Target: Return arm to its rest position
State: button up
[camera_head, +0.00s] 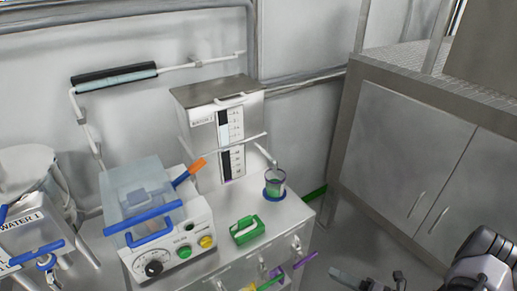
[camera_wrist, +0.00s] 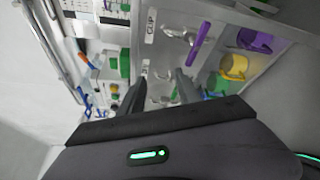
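My gripper (camera_wrist: 160,92) shows two dark fingers spread apart in the wrist view, with only the grey cabinet front between them. It looks open and empty. In the head view my arm comes in at the lower right corner, and part of my gripper (camera_head: 368,281) shows at the bottom edge, over the floor right of the cabinet. It touches nothing that I can see.
A steel cabinet (camera_head: 290,222) carries a white machine (camera_head: 200,228), a green-handled block (camera_head: 247,229) and a cup (camera_head: 275,182). A large steel cabinet (camera_head: 405,150) stands right. Yellow (camera_wrist: 234,66) and purple (camera_wrist: 255,40) cups show in the wrist view.

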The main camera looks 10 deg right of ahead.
jog(key=w+a+r+n+g, duration=0.1)
jog(key=a+r+n+g, duration=0.3)
jog(key=r+n, duration=0.25)
jog(key=w+a+r+n+g, duration=0.2)
jog(key=a+r+n+g, duration=0.25)
jog(key=r, duration=0.25)
jog(key=s+a+r+n+h, duration=0.3)
jog(key=s+a+r+n, duration=0.1)
jog(key=n, duration=0.4)
jog(key=s+a+r+n+t+h, duration=0.1)
jog(key=s+a+r+n+h, duration=0.2)
jog(key=r+n, duration=0.6)
jog(key=s+a+r+n+t+h, duration=0.1)
jog(key=s+a+r+n+h, duration=0.2)
jog(key=s+a+r+n, duration=0.3)
jog(key=a+r+n, duration=0.1)
jog(key=n, duration=0.2)
jog(key=shift+s+a+r, duration=0.15)
jog(key=shift+s+a, duration=0.1)
jog(key=shift+a, duration=0.1)
jog(key=shift+a, duration=0.1)
